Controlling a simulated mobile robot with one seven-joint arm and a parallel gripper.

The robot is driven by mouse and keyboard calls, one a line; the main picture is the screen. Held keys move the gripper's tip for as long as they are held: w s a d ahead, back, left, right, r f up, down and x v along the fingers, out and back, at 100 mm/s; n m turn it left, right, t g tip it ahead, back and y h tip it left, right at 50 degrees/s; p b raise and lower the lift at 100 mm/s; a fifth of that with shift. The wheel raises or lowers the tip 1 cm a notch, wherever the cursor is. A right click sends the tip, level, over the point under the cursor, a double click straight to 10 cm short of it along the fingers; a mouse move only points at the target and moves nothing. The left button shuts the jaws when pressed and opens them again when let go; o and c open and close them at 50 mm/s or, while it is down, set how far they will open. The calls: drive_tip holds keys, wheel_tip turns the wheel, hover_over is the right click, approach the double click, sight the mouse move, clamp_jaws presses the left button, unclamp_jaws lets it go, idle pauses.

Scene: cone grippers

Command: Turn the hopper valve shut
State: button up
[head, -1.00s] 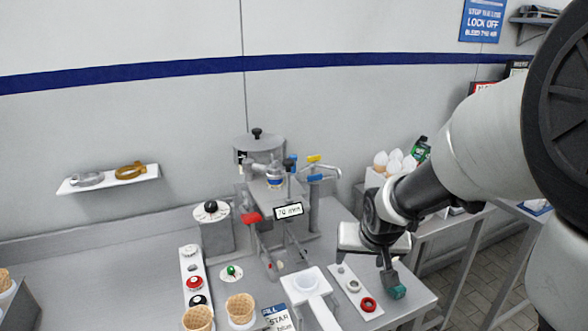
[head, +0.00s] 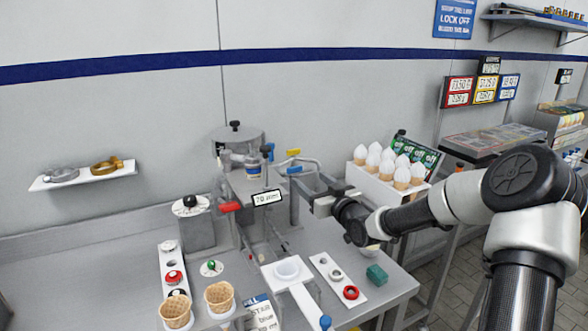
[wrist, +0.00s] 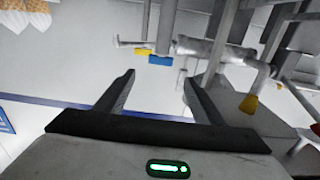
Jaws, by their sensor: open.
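The filling machine has a grey round hopper (head: 238,138) with a black knob on its lid. I cannot tell for sure which one is the hopper valve. My gripper (head: 308,188) is at the machine's right side, close to the blue and yellow handles. In the wrist view my gripper (wrist: 159,77) is open and empty; a blue handle (wrist: 160,60) and a yellow one (wrist: 143,51) show just beyond the fingertips, apparently not between them.
A white rack of cones (head: 388,185) stands close behind my arm. A teal block (head: 377,275) lies on the table at the front right. A white strip with rings (head: 338,278) and waffle cones (head: 219,297) are in front. A wall shelf (head: 82,176) is at left.

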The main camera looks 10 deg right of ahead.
sight(294, 168)
drive_tip(key=x, duration=1.1)
drive_tip(key=shift+w+a+f, duration=0.1)
drive_tip(key=shift+w, duration=0.25)
drive_tip(key=shift+c, duration=0.3)
drive_tip(key=c, duration=1)
drive_tip(key=shift+a+f+m+h+b, duration=0.25)
drive_tip(key=shift+m+h+b, duration=0.25)
drive_tip(key=shift+h+b, duration=0.45)
drive_tip(key=shift+a+r+m+t+h+b, duration=0.15)
drive_tip(key=shift+m+t+h+b, duration=0.25)
drive_tip(key=shift+m+h+b, duration=0.7)
drive_tip(key=shift+d+r+m+h, duration=0.1)
drive_tip(key=shift+d+m+h, duration=0.15)
drive_tip(key=shift+m+h, duration=0.75)
drive_tip(key=shift+n+h, duration=0.3)
drive_tip(key=shift+h, duration=0.25)
drive_tip(key=o, duration=1.1)
drive_tip(key=shift+d, duration=0.1)
drive_tip(key=shift+c, duration=0.2)
